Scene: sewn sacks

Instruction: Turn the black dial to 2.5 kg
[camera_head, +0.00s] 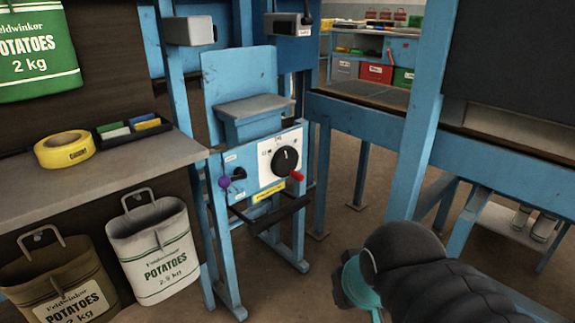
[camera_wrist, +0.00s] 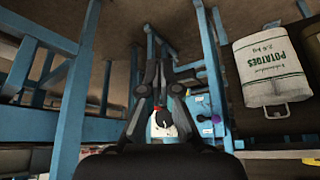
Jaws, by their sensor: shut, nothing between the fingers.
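The black dial (camera_head: 286,160) sits on a white scale plate (camera_head: 266,163) on the front of a blue machine (camera_head: 240,85). The scale numbers are too small to read, so I cannot tell its setting. In the wrist view the dial (camera_wrist: 166,117) shows upside down between the finger bases, well beyond them. My gripper (camera_wrist: 160,66) is shut and empty, apart from the dial. In the head view my dark arm with a teal band is at the lower right; the fingertips do not show there.
A red handle (camera_head: 298,176) is close below the dial. A purple-knobbed lever (camera_head: 225,182) is to its left. A black bar (camera_head: 268,214) crosses below. A blue post (camera_head: 418,125) stands right of the machine. A potato sack (camera_head: 158,252) hangs at left, below a shelf (camera_head: 110,175).

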